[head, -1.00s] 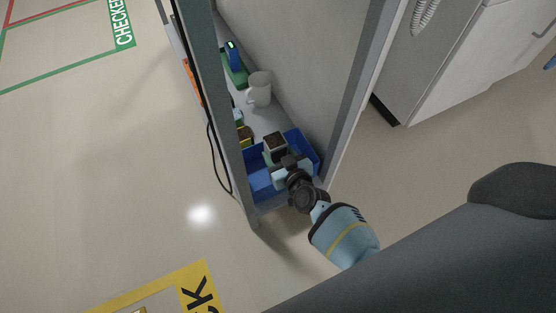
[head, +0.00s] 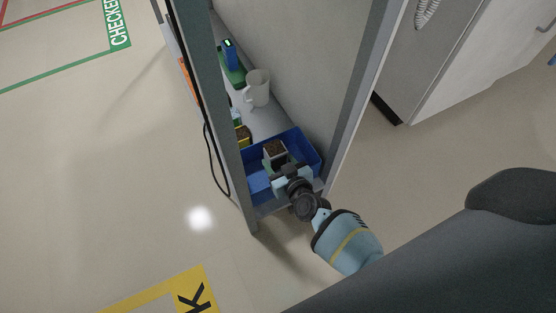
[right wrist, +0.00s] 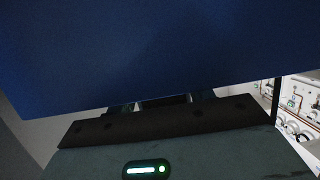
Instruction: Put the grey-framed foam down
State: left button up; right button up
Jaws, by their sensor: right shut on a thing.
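The grey-framed foam (head: 275,149) is a small block with a pale grey frame and a dark brown top. In the head view it shows within the outline of the blue bin (head: 309,146). My right gripper (head: 283,170) is shut on its near side. I cannot tell whether the block touches the bin floor. In the right wrist view a large blue surface, probably the bin (right wrist: 150,50), fills the upper part and hides the foam. My left gripper is not in view.
The bin stands at the near end of a grey shelf between two upright posts (head: 217,100). Behind it are a yellow-framed block (head: 243,135), a white mug (head: 257,88) and a blue device (head: 230,53) on a green base. A black cable (head: 208,155) hangs outside the left post.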

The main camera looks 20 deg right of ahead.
jog(key=shift+f, duration=0.25)
jog(key=o, duration=1.1)
jog(key=shift+c, duration=0.2)
jog(key=shift+r+p, duration=0.3)
jog(key=shift+r, duration=0.25)
jog(key=p+v, duration=0.5)
jog(key=v, duration=0.7)
